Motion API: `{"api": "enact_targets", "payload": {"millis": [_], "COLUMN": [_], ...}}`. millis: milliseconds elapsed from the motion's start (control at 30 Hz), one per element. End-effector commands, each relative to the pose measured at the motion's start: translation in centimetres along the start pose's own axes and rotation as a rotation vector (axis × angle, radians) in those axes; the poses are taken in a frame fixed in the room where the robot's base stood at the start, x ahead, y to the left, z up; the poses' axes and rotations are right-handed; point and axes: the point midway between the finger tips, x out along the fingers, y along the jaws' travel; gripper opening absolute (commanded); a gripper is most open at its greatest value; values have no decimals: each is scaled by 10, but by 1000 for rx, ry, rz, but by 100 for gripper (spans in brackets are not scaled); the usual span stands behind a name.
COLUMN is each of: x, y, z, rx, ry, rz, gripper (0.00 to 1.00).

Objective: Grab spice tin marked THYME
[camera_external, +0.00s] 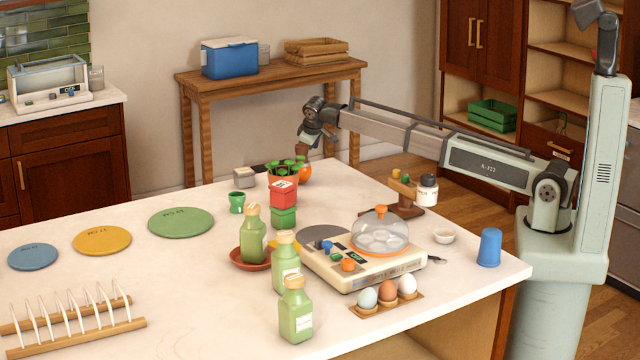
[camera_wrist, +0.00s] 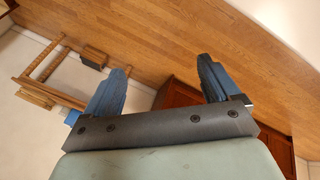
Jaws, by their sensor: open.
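No label reading THYME is legible in either view. A red tin (camera_external: 283,193) with a pale label stands on top of a green tin (camera_external: 283,217) near the middle of the counter. A small grey tin (camera_external: 244,177) stands farther back and left; its label cannot be read. I cannot tell which is the thyme tin. My gripper (camera_external: 308,143) is raised above the counter's far edge, beyond the tins and apart from them. In the wrist view its two blue-grey fingers (camera_wrist: 160,82) are spread with nothing between them; only floor and furniture show beyond.
Green bottles (camera_external: 295,310), a beige appliance with a clear dome (camera_external: 381,234), eggs (camera_external: 387,289) and a blue cup (camera_external: 489,247) crowd the front right.

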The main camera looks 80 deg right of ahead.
Motion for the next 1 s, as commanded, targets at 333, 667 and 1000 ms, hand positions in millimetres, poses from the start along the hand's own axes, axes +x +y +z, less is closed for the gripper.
{"api": "enact_targets", "payload": {"millis": [333, 667, 1000], "x": [-173, -257, -231], "y": [-159, -234, -258], "z": [-76, -89, -88], "rx": [-405, -720, -730], "ry": [122, 244, 246], "rz": [-426, -637, -643], "gripper": [89, 89, 89]}}
